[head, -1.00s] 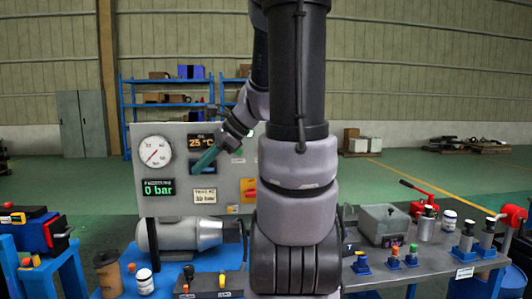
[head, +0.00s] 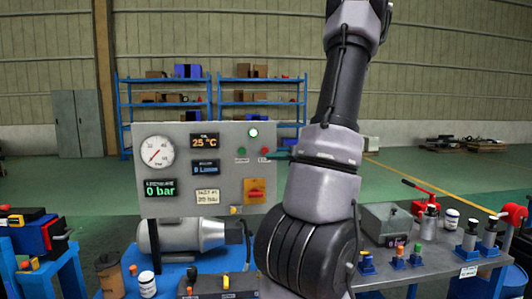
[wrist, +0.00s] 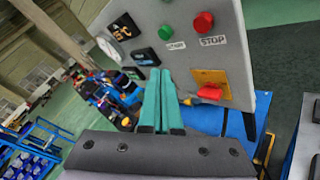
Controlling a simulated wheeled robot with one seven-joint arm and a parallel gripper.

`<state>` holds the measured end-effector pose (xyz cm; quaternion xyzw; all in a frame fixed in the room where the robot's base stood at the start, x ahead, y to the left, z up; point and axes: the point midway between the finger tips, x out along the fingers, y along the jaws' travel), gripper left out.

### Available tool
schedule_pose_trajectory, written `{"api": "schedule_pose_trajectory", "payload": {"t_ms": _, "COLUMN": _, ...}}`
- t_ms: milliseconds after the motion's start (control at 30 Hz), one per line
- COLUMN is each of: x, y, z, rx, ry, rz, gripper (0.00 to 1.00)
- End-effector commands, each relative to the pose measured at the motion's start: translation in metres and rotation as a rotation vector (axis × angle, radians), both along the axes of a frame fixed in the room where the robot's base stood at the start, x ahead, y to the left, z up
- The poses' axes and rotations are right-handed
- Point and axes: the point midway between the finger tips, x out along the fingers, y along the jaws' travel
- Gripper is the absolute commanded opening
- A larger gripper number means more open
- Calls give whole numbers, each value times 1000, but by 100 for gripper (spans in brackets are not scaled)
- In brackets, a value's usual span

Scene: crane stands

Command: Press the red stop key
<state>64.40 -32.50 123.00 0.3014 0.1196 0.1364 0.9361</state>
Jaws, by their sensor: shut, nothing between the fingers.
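The red stop key (head: 264,150) is a small round button near the right edge of the grey control panel (head: 225,160). In the wrist view the red stop key (wrist: 203,22) sits above a STOP label (wrist: 213,40). My gripper (head: 272,156) has teal fingers, just right of the key in the head view, partly hidden behind my arm. In the wrist view my gripper (wrist: 160,72) is shut and empty. Its tips are below and left of the key, apart from it in the picture. I cannot tell the exact distance to the panel.
A green start button (wrist: 166,32) sits left of the stop key. A red rotary switch on a yellow plate (wrist: 210,90) is below it. A pale green lamp (head: 253,133) is above. A grey motor (head: 185,235) stands below the panel; a cluttered bench (head: 430,260) is at right.

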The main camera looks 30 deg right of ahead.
Motion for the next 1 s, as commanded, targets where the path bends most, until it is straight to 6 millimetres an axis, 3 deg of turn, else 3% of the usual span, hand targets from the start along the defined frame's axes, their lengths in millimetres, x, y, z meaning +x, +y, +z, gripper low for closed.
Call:
{"api": "schedule_pose_trajectory", "payload": {"t_ms": 367, "x": 8, "y": -3, "z": -1, "rx": -3, "ry": 2, "rz": 4, "gripper": 0}}
{"api": "schedule_pose_trajectory", "payload": {"t_ms": 800, "x": 61, "y": -28, "z": 0, "rx": -4, "ry": -1, "rz": 5, "gripper": 0}}
{"api": "schedule_pose_trajectory", "payload": {"t_ms": 1000, "x": 75, "y": -35, "z": 0, "rx": -5, "ry": 1, "rz": 4, "gripper": 0}}
